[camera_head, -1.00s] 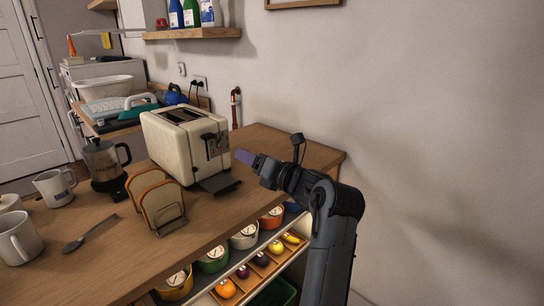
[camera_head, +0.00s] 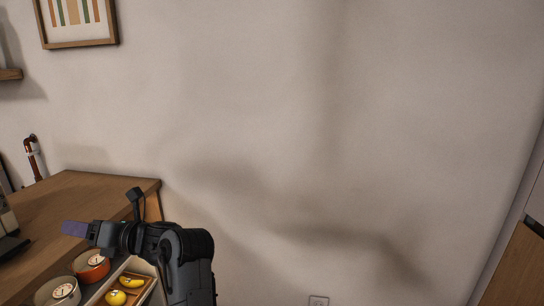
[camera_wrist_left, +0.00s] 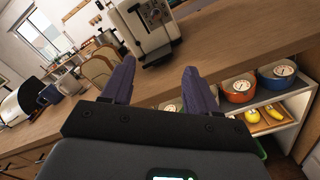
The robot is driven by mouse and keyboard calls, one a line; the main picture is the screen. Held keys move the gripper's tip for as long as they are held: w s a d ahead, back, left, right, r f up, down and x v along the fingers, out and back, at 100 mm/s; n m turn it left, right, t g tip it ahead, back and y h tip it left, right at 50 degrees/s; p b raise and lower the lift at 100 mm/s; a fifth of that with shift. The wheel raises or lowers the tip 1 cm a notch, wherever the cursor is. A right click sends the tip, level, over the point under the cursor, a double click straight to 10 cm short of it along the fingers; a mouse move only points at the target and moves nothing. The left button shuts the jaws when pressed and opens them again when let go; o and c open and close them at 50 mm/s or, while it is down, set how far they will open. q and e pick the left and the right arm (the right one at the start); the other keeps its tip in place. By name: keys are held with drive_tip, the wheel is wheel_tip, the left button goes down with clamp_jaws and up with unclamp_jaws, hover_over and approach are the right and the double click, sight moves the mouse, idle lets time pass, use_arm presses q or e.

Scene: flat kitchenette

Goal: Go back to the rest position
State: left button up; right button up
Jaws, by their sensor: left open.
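My left gripper (camera_head: 76,229) is at the lower left of the head view, in front of the wooden counter (camera_head: 90,188) near its right end. In the left wrist view its two purple fingers (camera_wrist_left: 158,82) are spread apart with nothing between them. The cream toaster (camera_wrist_left: 150,35) stands on the counter beyond the fingers, and bread slices (camera_wrist_left: 98,70) in a rack show behind the left finger. My right gripper is in neither view now.
Under the counter a shelf holds an orange-red pot (camera_head: 91,265), a pale pot (camera_head: 58,292) and a tray with yellow fruit (camera_head: 116,297). A blue pot (camera_wrist_left: 276,77) also shows in the wrist view. A bare wall (camera_head: 330,130) fills most of the head view; a wooden cabinet (camera_head: 517,270) stands far right.

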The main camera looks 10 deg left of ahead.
use_arm(q)
drive_tip(key=s+a+f+m+t+y+p, duration=0.3)
drive_tip(key=s+a+f+m+p, duration=0.2)
drive_tip(key=s+f+m+p, duration=0.5)
drive_tip(key=s+d+f+m+t+h+p, duration=0.1)
drive_tip(key=d+f+m+t+h+p, duration=0.2)
drive_tip(key=d+m+t+h+p, duration=0.45)
drive_tip(key=s+d+f+m+t+h+p, duration=0.2)
drive_tip(key=d+m+t+h+p, duration=0.15)
drive_tip(key=d+m+h, duration=0.85)
drive_tip(key=s+d+f+m+g+h, duration=0.25)
drive_tip(key=s+d+m+g, duration=0.85)
drive_tip(key=m, duration=0.8)
wheel_tip(320, 180, up, 38)
drive_tip(key=s+d+t+p, duration=0.1)
drive_tip(key=s+d+p, duration=0.1)
drive_tip(key=p, duration=3.7)
drive_tip(key=shift+d+f+m+t+y, duration=0.15)
drive_tip(key=shift+m+t+y, duration=0.25)
drive_tip(key=shift+m, duration=0.05)
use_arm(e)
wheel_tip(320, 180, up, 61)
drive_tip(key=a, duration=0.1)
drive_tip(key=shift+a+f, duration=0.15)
